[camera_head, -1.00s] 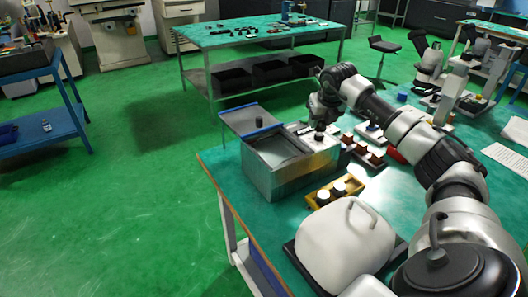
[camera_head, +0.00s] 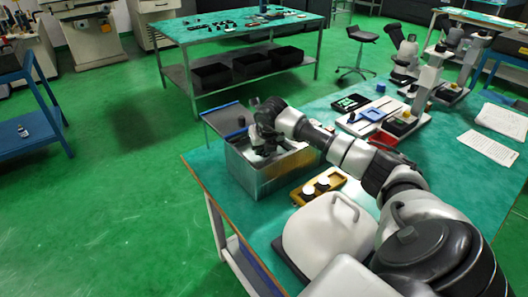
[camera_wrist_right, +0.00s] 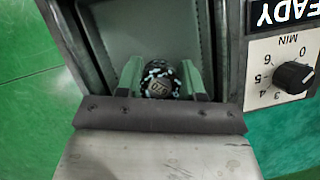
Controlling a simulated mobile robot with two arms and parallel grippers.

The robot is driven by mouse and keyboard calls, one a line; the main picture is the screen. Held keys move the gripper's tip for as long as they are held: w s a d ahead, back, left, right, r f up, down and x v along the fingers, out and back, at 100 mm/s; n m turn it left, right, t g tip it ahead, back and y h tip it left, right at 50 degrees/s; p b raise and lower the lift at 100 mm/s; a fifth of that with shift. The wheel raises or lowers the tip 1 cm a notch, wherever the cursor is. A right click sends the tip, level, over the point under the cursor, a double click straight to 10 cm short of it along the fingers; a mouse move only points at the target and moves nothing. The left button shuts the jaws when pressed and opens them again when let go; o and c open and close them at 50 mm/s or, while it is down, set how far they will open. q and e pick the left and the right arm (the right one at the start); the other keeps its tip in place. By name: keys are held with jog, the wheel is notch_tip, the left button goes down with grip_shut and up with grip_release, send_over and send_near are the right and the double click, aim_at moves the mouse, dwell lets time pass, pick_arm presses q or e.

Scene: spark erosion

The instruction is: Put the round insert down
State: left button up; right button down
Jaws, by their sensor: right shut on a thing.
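The round insert (camera_wrist_right: 160,82) shows in the right wrist view as a dark round piece with pale speckles and a square mark on its face. My right gripper (camera_wrist_right: 160,72) is shut on it, one finger on each side. The grey inside of an open metal tank (camera_wrist_right: 205,20) lies behind it. In the head view my right gripper (camera_head: 262,150) points down over the opening of the metal tank (camera_head: 265,181). The insert is hidden there. I cannot tell whether it touches the tank floor. My left gripper is not in view.
The tank's grey lid (camera_head: 228,119) stands open at its far left. A white rounded housing (camera_head: 325,235) stands in front. The wrist view shows a timer knob (camera_wrist_right: 293,76).

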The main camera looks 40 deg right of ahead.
notch_tip(320, 180, down, 3)
jog(key=shift+r, duration=0.15)
jog(key=c, duration=0.7)
grip_release()
jog(key=v, duration=1.2)
jog(key=shift+r+b, duration=0.1)
jog(key=shift+b, duration=0.3)
jog(key=shift+w, duration=0.1)
